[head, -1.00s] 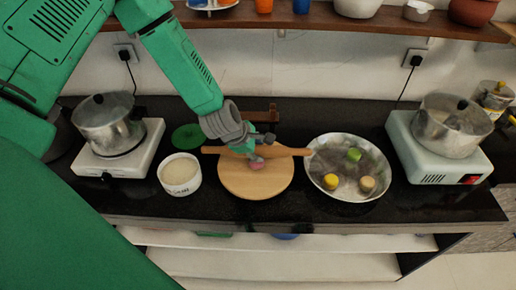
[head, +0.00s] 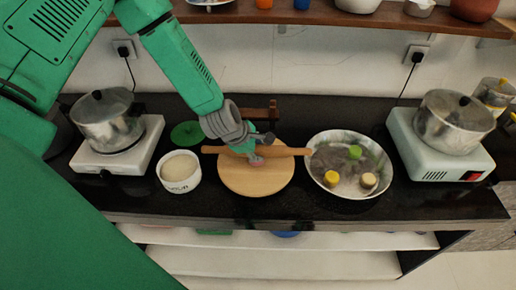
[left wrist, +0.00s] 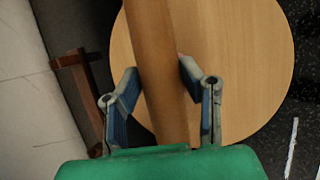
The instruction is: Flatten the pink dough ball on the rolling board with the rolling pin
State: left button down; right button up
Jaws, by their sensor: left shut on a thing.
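My left gripper (head: 255,153) is shut on the wooden rolling pin (head: 288,152), near the middle of its length. The pin lies across the rear part of the round wooden rolling board (head: 255,186). The left wrist view shows the pin (left wrist: 158,60) between the two fingers (left wrist: 158,85), with the board (left wrist: 250,60) beneath. The pink dough ball (head: 257,162) shows as a small patch at the fingertips, mostly hidden. Whether the pin touches it I cannot tell. My right gripper is not in view.
A white tub (head: 180,178) stands left of the board, with a green disc (head: 187,133) behind it. Stoves with pots (head: 108,122) (head: 453,125) stand at both sides. A small brown wooden stand (left wrist: 78,85) is behind the board.

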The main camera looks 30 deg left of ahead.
pick_arm(q)
jog(key=shift+s+f+b, duration=0.1)
jog(key=shift+f+b, duration=0.25)
jog(key=shift+f, duration=0.25)
dwell(2.4)
jog(key=shift+r, duration=0.15)
notch_tip(320, 180, up, 5)
jog(key=p, duration=0.4)
dwell(0.7)
jog(key=shift+w+a+f+b, duration=0.1)
jog(key=shift+w+f+b, duration=0.05)
jog(key=shift+f+b, duration=0.5)
jog(key=shift+w+a+f+b, duration=0.1)
jog(key=shift+w+f+b, duration=0.1)
jog(key=shift+f+b, duration=0.35)
jog(key=shift+w+a+f+b, duration=0.15)
jog(key=shift+f+b, duration=0.25)
jog(key=shift+f, duration=0.45)
jog(key=shift+s+d+f+b, duration=0.1)
jog(key=shift+s+f+b, duration=0.05)
jog(key=shift+f+b, duration=0.55)
dwell(0.8)
